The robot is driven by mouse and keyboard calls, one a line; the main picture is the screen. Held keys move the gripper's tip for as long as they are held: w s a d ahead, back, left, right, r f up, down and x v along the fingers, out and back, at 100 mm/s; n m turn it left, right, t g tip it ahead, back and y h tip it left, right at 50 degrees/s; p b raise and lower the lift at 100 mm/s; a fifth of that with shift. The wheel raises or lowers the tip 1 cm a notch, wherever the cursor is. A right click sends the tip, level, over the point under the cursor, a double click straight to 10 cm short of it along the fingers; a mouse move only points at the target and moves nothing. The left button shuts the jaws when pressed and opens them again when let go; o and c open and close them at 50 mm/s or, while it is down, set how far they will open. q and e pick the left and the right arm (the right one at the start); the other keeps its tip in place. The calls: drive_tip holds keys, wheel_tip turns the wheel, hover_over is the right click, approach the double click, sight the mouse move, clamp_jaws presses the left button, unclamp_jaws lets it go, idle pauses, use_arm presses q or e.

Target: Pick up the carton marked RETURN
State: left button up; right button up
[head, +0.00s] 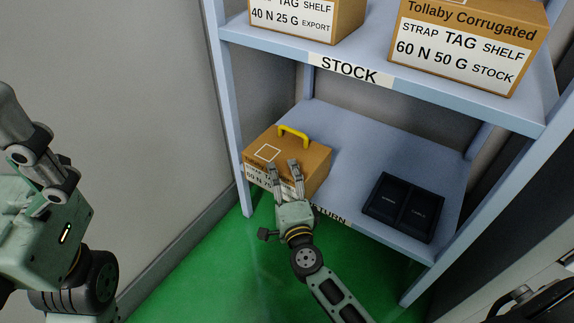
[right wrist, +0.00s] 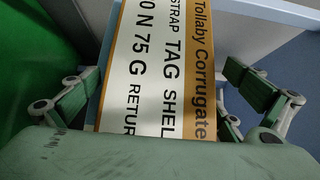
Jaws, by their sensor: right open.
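The brown carton (head: 312,158) sits on the lower shelf at its left end, with a yellow strap handle (head: 294,137) on top. In the right wrist view its white label (right wrist: 150,75) reads "TAG", "75 G" and part of "RETURN". My right gripper (head: 283,169) is open in front of the label side and hides part of it. In the right wrist view its fingers stand apart, one on each side of the label; I cannot tell if they touch the carton. My left gripper (head: 40,165) is at the left, away from the shelves; its fingertips are unclear.
A black two-part tray (head: 404,207) lies on the lower shelf (head: 350,150), right of the carton. The upper shelf (head: 365,40), marked STOCK, holds an EXPORT carton (head: 338,22) and a STOCK carton (head: 515,65). Blue uprights bound the rack. A grey wall stands left; green floor is clear.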

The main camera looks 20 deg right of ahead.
drive_tip(key=shift+c, duration=0.5)
drive_tip(key=c, duration=1.5)
drive_tip(key=shift+r, duration=0.1)
drive_tip(key=shift+c, duration=0.7)
drive_tip(key=shift+r, duration=0.1)
